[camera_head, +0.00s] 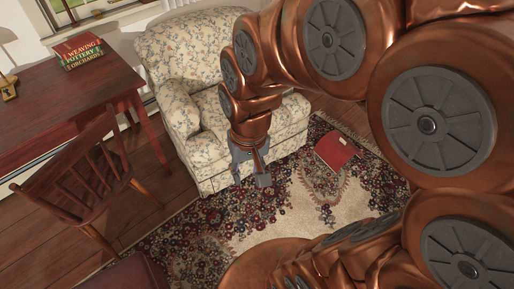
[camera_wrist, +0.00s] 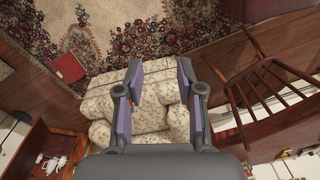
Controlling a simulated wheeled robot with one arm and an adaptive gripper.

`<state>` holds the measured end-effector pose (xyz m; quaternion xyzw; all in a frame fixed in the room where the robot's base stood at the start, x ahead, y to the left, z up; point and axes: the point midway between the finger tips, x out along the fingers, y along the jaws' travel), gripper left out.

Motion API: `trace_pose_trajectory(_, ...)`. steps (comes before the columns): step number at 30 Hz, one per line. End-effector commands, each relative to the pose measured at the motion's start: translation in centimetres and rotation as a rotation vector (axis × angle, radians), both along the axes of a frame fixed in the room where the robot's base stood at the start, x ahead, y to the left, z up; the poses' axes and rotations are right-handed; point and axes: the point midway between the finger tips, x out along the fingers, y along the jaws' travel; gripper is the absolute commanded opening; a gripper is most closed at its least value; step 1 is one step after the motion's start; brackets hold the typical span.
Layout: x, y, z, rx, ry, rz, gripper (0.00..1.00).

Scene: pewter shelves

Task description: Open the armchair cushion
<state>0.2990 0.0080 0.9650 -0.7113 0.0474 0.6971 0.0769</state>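The floral armchair (camera_head: 178,52) stands in the middle of the head view, its back towards the window. Its seat cushion (camera_head: 212,108) is partly hidden behind my arm. My gripper (camera_head: 262,180) points down in front of the armchair's front side, and I cannot tell from this view whether it touches it. In the wrist view the armchair (camera_wrist: 98,88) lies below and between the fingers of my gripper (camera_wrist: 160,72). The fingers are spread apart with nothing between them, so it is open and empty.
A wooden chair (camera_head: 82,172) and a desk (camera_head: 50,118) with stacked books (camera_head: 78,50) stand left of the armchair. A red flat object (camera_head: 335,149) lies on the patterned rug (camera_head: 285,210). The rug before the armchair is mostly clear.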

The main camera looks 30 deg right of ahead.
Motion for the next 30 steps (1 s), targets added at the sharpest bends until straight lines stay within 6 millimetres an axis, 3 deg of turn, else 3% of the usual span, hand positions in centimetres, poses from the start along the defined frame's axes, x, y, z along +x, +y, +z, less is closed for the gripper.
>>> trace_pose_trajectory(1,2.1,0.1,-2.2,0.010,-0.024,-0.036,0.37)
trace_pose_trajectory(12,17.9,0.1,-10.8,0.103,-0.279,-0.343,0.37)
trace_pose_trajectory(21,29.3,-1.7,-18.6,0.203,-0.477,-0.614,0.37)
trace_pose_trajectory(30,38.6,-5.4,-27.0,0.309,-0.676,-0.887,0.37)
